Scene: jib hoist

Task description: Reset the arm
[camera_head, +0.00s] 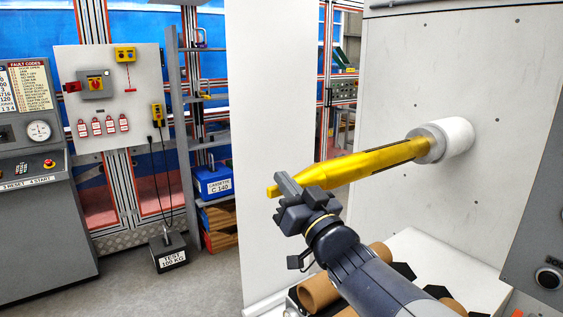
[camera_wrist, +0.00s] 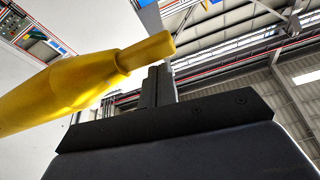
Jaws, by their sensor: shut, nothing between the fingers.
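My gripper (camera_head: 284,183) is shut and empty, at the upper end of my raised arm in the head view. A yellow tapered rod (camera_head: 365,162) sticks out leftward from a grey and white round mount (camera_head: 447,138) on a pale panel. My gripper overlaps the rod near its narrow tip, which shows just left of the fingers. In the wrist view the rod (camera_wrist: 70,80) runs from the left up to its tip, close beside the shut fingers (camera_wrist: 158,82). I cannot tell whether they touch.
Brown cylinders (camera_head: 318,293) lie below my arm. A grey control console (camera_head: 45,215) stands at left, beside a switch board (camera_head: 105,75). A test weight (camera_head: 168,250) stands on the floor, and a blue box (camera_head: 214,181) sits on a shelf rack.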

